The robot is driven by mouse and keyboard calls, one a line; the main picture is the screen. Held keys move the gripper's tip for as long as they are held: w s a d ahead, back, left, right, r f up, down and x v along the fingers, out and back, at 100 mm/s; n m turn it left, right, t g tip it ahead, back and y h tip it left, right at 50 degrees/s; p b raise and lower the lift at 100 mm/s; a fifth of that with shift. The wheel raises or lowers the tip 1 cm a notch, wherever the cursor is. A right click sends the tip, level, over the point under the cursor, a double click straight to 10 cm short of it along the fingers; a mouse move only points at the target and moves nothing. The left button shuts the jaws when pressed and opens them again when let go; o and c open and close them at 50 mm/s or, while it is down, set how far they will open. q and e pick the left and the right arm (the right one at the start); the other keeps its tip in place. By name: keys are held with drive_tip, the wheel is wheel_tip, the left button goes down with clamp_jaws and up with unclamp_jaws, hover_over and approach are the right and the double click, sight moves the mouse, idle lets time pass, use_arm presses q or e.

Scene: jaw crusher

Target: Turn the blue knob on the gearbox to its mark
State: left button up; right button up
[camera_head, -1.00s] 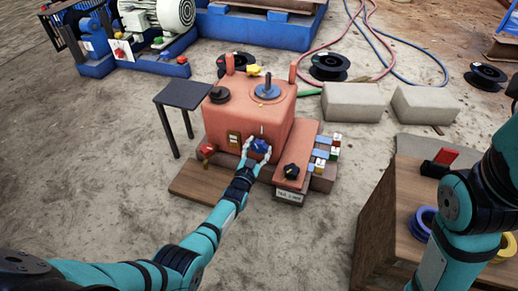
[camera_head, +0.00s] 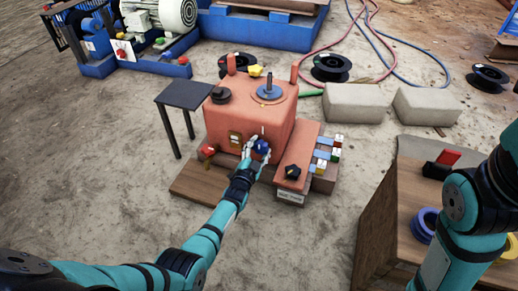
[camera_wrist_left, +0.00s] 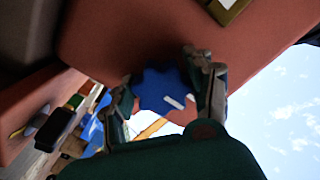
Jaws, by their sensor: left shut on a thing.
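The gearbox (camera_head: 238,122) is a salmon-red box in the middle of the head view. The blue knob (camera_head: 261,146) is on its front face, with a short white mark line on the box above it. My left gripper (camera_head: 255,148) is at the knob, its fingers on either side. In the left wrist view the blue knob (camera_wrist_left: 162,90) sits between the two fingers (camera_wrist_left: 165,88), with a white stripe on it. The gripper is shut on it. My right arm shows at the right edge; its gripper is out of view.
A red knob (camera_head: 207,150) is at the gearbox's lower left. A small dark table (camera_head: 185,94) stands to the left. A wooden crate (camera_head: 385,215) is at the right.

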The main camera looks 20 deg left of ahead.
use_arm(q)
drive_tip(key=o, duration=1.2)
drive_tip(key=s, duration=0.7)
drive_tip(key=shift+s+a, duration=0.1)
drive_tip(key=shift+s, duration=0.2)
